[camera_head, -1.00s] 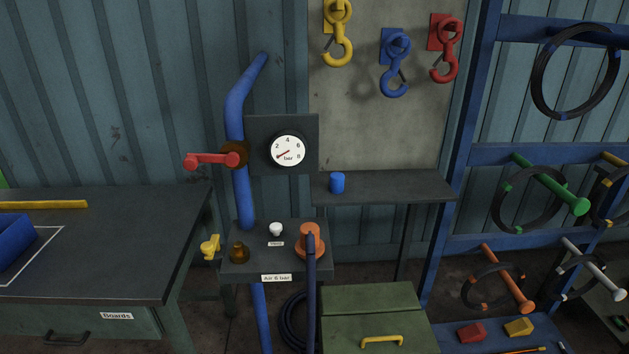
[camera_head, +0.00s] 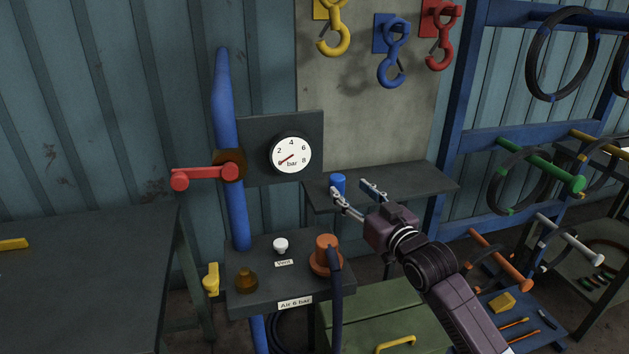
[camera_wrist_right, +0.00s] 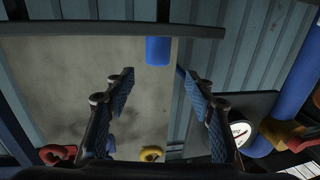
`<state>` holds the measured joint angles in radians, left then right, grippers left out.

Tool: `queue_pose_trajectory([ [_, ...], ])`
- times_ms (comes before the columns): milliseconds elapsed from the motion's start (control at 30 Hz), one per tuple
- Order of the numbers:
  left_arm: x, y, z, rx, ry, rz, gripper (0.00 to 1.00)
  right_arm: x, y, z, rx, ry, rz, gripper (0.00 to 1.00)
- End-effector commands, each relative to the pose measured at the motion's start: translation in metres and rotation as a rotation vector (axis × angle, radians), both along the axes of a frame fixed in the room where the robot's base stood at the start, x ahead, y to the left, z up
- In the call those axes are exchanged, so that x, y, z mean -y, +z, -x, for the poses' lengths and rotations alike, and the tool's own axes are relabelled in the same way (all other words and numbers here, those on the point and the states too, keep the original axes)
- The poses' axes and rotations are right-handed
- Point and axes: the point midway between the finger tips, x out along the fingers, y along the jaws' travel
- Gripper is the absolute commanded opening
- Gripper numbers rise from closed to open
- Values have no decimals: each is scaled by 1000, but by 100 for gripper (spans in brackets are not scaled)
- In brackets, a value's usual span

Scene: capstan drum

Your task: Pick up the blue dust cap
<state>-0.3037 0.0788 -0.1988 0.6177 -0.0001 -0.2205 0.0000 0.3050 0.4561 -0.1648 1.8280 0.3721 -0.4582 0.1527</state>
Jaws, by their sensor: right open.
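The blue dust cap (camera_head: 338,181) is a small blue cylinder standing on the dark wall shelf (camera_head: 425,181), near its left end. My right gripper (camera_head: 353,190) is open and empty, reaching in from the lower right. In the head view its left finger lies just in front of the cap and its right finger is to the right of it. In the right wrist view, which looks upside down, the cap (camera_wrist_right: 158,51) shows beyond my open fingertips (camera_wrist_right: 159,77), between their lines and apart from them. My left gripper is out of view.
A pressure gauge (camera_head: 290,154) and blue pipe (camera_head: 224,105) with a red lever (camera_head: 203,177) stand left of the shelf. A lower stand holds an orange fitting (camera_head: 325,258) with a hose. Yellow, blue (camera_head: 391,57) and red hooks hang above. A blue rack (camera_head: 455,150) stands right.

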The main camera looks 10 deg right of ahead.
Motion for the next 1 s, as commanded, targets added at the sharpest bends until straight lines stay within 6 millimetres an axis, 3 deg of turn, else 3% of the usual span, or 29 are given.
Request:
queue_pose_trajectory([
  [233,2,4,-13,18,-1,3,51,-5,2,-23,1,0,-1,50],
  [633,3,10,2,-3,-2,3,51,-13,-1,-68,-1,1,-1,50],
  [1000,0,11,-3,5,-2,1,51,-15,-2,-75,0,2,1,49],
])
